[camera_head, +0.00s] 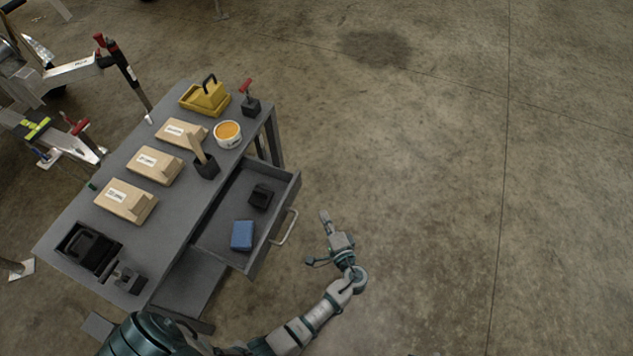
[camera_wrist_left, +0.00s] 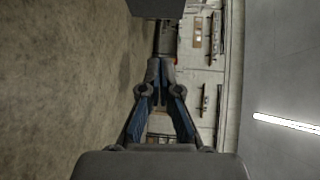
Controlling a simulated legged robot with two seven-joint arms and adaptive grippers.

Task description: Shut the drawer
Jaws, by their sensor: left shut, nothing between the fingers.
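The grey drawer (camera_head: 222,237) is pulled out from the right side of a grey workbench (camera_head: 170,220). A light metal handle (camera_head: 285,227) is on its front. A blue block (camera_head: 242,235) and a small black object (camera_head: 260,197) lie inside it. My left gripper (camera_head: 325,217) is shut and empty, to the right of the handle and apart from it. In the left wrist view its fingers (camera_wrist_left: 160,65) meet at the tips. A dark grey panel at the top edge of that view may be part of the bench or drawer. My right gripper does not show.
On the bench top are several tan boxes (camera_head: 155,165), a yellow tray (camera_head: 204,98), an orange-topped tub (camera_head: 228,134), a dark holder (camera_head: 207,167) and black items at the near end. Trailer parts (camera_head: 75,72) stand at the left. The concrete floor at right is clear.

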